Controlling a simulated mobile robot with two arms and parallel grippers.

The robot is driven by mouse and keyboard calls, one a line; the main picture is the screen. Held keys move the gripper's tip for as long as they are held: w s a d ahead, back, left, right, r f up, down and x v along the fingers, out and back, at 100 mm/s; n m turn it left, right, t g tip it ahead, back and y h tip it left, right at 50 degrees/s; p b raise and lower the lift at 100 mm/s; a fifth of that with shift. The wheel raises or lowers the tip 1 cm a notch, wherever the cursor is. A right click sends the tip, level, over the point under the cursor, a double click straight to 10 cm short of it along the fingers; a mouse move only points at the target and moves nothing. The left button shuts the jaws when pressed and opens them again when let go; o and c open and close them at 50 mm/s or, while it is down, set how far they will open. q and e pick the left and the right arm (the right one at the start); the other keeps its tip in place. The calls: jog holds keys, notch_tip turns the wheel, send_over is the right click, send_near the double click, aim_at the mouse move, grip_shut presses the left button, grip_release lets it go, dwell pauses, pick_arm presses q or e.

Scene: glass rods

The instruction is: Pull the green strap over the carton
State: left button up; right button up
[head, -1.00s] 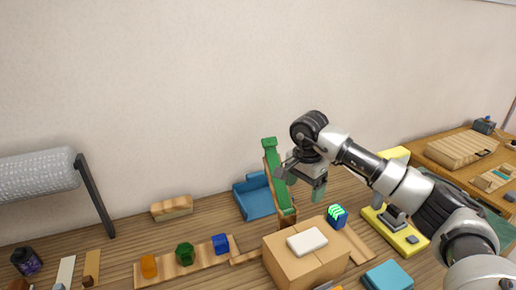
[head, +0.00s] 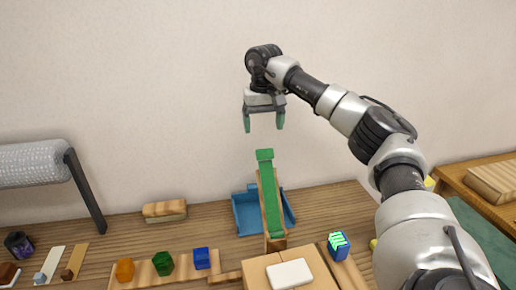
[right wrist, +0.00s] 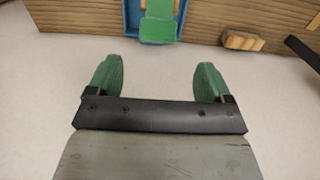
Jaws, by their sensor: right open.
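The green strap (head: 269,199) runs down a tilted wooden board behind the carton, with a thicker green end (head: 264,155) at its top. In the right wrist view the green end (right wrist: 158,30) shows at the top, beyond the fingertips. The cardboard carton (head: 262,272) stands at the bottom of the head view with a white pad (head: 289,273) on top. My right gripper (head: 264,124) is open and empty, above the strap's top end and apart from it. Its green fingertips (right wrist: 158,78) are spread wide. My left gripper is not in view.
A blue tray (head: 246,217) sits behind the board. Orange, green and blue pieces (head: 201,258) stand on a wooden strip at left. A blue cube with green marks (head: 339,246) is right of the carton. A wooden block (head: 164,211) and a roll (head: 32,166) are at left.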

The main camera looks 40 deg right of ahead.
aim_at(264, 150)
jog(key=f, duration=0.2)
jog(key=f+p, duration=0.1)
jog(key=f, duration=0.4)
jog(key=shift+s+d+f, duration=0.1)
jog(key=shift+d+f, duration=0.05)
jog(key=shift+d, duration=0.1)
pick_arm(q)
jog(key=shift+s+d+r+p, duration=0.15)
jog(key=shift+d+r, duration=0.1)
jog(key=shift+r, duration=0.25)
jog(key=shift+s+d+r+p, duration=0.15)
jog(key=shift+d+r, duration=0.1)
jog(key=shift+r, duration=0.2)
pick_arm(e)
jog(key=shift+a+f, duration=0.1)
jog(key=shift+f, duration=0.4)
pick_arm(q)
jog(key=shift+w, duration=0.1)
pick_arm(e)
jog(key=c, duration=1.3)
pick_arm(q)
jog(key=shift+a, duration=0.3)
pick_arm(e)
jog(key=shift+r, duration=0.1)
